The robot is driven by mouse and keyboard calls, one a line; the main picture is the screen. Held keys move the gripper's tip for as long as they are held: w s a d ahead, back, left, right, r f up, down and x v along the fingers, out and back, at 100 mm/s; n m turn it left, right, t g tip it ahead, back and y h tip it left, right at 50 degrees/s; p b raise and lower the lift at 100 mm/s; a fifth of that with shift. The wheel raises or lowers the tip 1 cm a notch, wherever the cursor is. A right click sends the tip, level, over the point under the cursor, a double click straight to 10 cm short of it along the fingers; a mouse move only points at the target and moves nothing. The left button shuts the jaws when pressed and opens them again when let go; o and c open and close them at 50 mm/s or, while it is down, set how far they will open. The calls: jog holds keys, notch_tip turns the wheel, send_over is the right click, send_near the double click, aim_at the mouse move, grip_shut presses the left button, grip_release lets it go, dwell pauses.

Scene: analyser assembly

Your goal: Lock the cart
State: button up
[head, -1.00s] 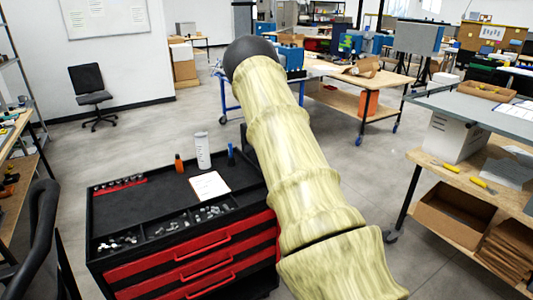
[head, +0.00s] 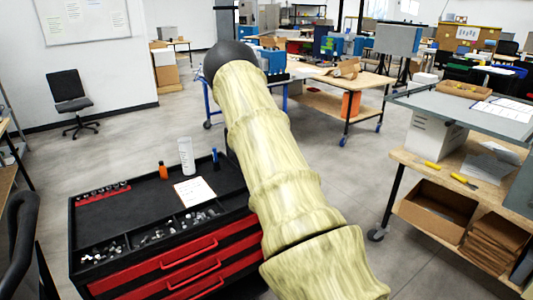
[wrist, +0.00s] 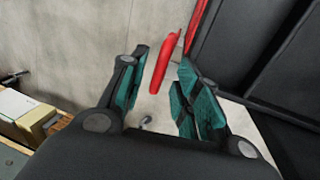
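A black and red tool cart (head: 155,225) with red drawer fronts and handles stands at the lower left of the head view. In the wrist view, my gripper (wrist: 157,92) is open, with its teal-padded fingers apart. A slim red bar (wrist: 164,62) shows beyond and between the fingertips. I cannot tell whether it touches them. A dark panel (wrist: 265,50) beside it on the right may be part of the cart. My arm hides the cart's right side in the head view, and my gripper is not visible there.
A white bottle (head: 186,156), an orange bottle (head: 163,171) and a paper sheet (head: 195,190) lie or stand on the cart top. A workbench (head: 430,165) with cardboard boxes is at the right. Grey floor (head: 330,160) is clear between them.

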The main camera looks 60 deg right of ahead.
notch_tip(320, 180, up, 12)
jog(key=w+d, duration=0.1)
jog(key=w, duration=0.1)
jog(key=shift+f, duration=0.15)
jog(key=shift+w, duration=0.1)
dwell(0.6)
jog(key=a+f+n+h, duration=0.1)
jog(key=a+f+n, duration=0.1)
jog(key=a+f, duration=0.5)
jog(key=a+f+n+h, duration=0.1)
jog(key=a+f+n, duration=0.25)
jog(key=f, duration=0.55)
jog(key=s+a+f+n, duration=0.3)
jog(key=a+f, duration=0.5)
jog(key=a, duration=0.1)
jog(key=s+a+f+n, duration=0.3)
jog(key=a+f, duration=0.4)
jog(key=a, duration=0.2)
jog(key=s+a+f+n, duration=0.1)
jog(key=s+a+n, duration=0.2)
jog(key=s+a, duration=0.4)
jog(key=s+a+f+n+t, duration=0.1)
jog(key=s+a+n, duration=0.3)
jog(key=s+a, duration=0.4)
jog(key=s+a+f+n+t+y, duration=0.1)
jog(key=s+a+f+n, duration=0.2)
jog(key=s+a, duration=0.5)
jog(key=a+n, duration=0.1)
jog(key=a, duration=0.7)
jog(key=shift+f, duration=0.25)
